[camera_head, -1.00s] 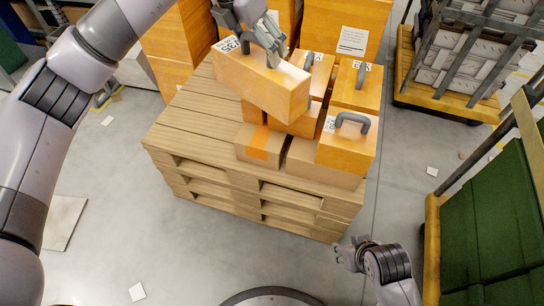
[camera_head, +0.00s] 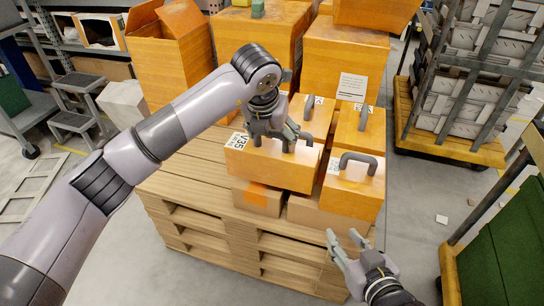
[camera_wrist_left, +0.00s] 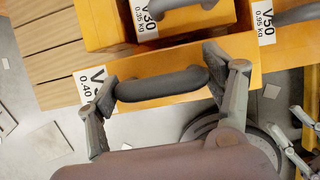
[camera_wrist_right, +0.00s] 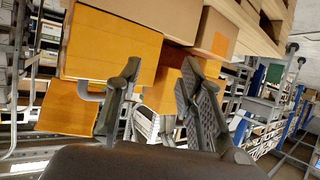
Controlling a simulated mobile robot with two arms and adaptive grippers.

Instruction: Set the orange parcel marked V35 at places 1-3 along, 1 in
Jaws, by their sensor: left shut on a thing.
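The orange parcel marked V35 (camera_head: 262,168) is at the front left of the parcel group on the pallet, level and squared to its neighbours, above cardboard boxes. I cannot tell whether it rests on them. My left gripper (camera_head: 278,137) is shut on its dark handle; the left wrist view shows the fingers (camera_wrist_left: 160,88) at both handle ends, with the parcel (camera_wrist_left: 150,66) beneath. The parcel marked V50 (camera_wrist_left: 272,15) stands to its right and one marked V30 (camera_wrist_left: 105,22) behind it. My right gripper (camera_head: 346,246) is open and empty before the pallet; its fingers (camera_wrist_right: 158,98) are apart.
The wooden pallet stack (camera_head: 180,205) has bare slats at its left. Cardboard boxes (camera_head: 258,199) sit under the front parcels. Tall orange boxes (camera_head: 345,58) stand behind. A loaded cage cart (camera_head: 470,85) is at the right, and green-topped goods (camera_head: 505,255) at the lower right.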

